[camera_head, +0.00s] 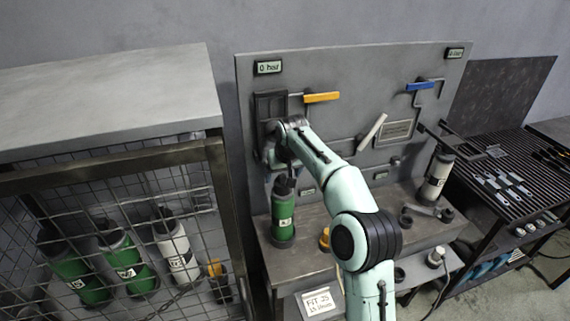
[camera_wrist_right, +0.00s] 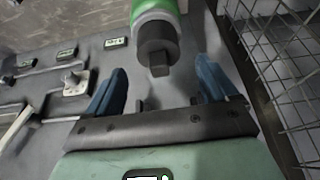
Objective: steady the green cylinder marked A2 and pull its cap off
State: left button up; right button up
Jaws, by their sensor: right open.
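A green cylinder (camera_head: 283,222) stands upright on the bench below the panel. Its white label is too small to read surely as A2. A dark cap (camera_head: 284,187) with a narrow raised tab is on its top. In the right wrist view, the cap (camera_wrist_right: 157,45) and part of the green body (camera_wrist_right: 153,8) show ahead of the jaws. My right gripper (camera_wrist_right: 160,88) is open, its two blue fingers spread to either side of the cap's line, with nothing between them. In the head view it hangs just above the cap, partly hidden by my wrist. My left gripper is out of view.
A mesh cage (camera_head: 172,152) at left holds two green cylinders and a white one. A white cylinder (camera_head: 436,178) stands on the bench's right end, near dark rings (camera_head: 408,219). The panel (camera_head: 342,75) behind carries an orange handle (camera_head: 321,98) and a blue one (camera_head: 420,87).

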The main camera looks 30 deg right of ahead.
aim_at(282, 176)
jog(key=x, duration=0.3)
jog(key=shift+f, duration=0.4)
jog(key=shift+w+f, duration=0.3)
jog(key=shift+f, duration=0.1)
